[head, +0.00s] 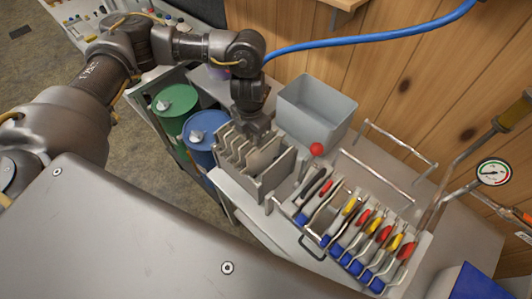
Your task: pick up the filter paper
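My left gripper (252,128) points down at a grey slotted rack (267,186) on the metal counter. Its fingers are at the top rear of the rack, close to or between the upright plates. The gripper is dark and small here, so I cannot tell whether it is open or shut, or whether it touches anything. Several thin grey upright sheets or dividers (235,152) stand in the rack. I cannot tell which of them is filter paper. My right gripper is not in view.
An empty grey bin (318,104) stands behind the rack. A tray of tools with coloured handles (360,232) and a red ball-shaped knob (317,149) are to the right. Green (176,108) and blue (207,130) drums stand left. A blue hose (370,40) hangs across the top.

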